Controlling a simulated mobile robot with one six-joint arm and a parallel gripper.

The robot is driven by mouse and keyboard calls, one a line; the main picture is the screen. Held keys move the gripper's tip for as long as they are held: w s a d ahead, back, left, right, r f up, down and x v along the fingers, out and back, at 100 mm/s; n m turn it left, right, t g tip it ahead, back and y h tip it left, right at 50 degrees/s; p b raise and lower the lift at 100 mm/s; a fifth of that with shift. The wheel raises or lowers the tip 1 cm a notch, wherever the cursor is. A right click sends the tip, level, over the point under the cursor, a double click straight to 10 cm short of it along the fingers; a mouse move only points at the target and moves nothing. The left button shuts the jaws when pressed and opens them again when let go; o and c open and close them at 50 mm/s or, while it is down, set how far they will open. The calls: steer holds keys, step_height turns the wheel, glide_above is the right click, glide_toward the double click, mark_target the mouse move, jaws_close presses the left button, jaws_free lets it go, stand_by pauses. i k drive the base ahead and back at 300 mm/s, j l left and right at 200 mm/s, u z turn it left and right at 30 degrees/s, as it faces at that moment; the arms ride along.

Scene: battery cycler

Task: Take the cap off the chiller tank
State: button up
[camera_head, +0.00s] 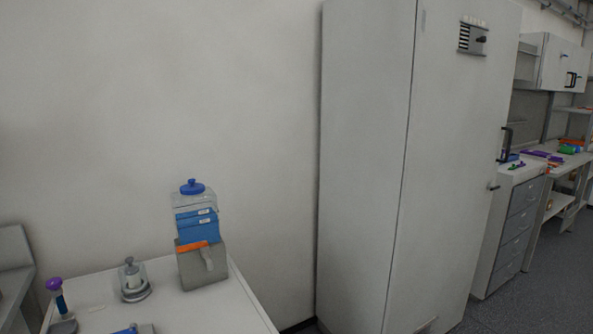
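A blue cap (192,187) with a knob on top sits on a clear tank (194,201). The tank is the top part of a chiller unit (203,267), which has a blue middle, an orange strip and a grey lower part. The unit stands on a white table against the wall at the lower left. My gripper is not in view.
On the white table (240,312), a clear jar on a round base (133,280) and a purple-knobbed blue tool (56,294) stand left of the chiller. A tall grey cabinet (365,170) stands to the right. Drawers (520,225) and a cluttered bench lie beyond it.

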mark_target(191, 188)
steer(key=i+l, duration=0.2)
steer(key=i, duration=0.3)
steer(key=i+l, duration=0.15)
steer(key=i, duration=0.3)
steer(key=i+l, duration=0.2)
steer(key=i, duration=0.3)
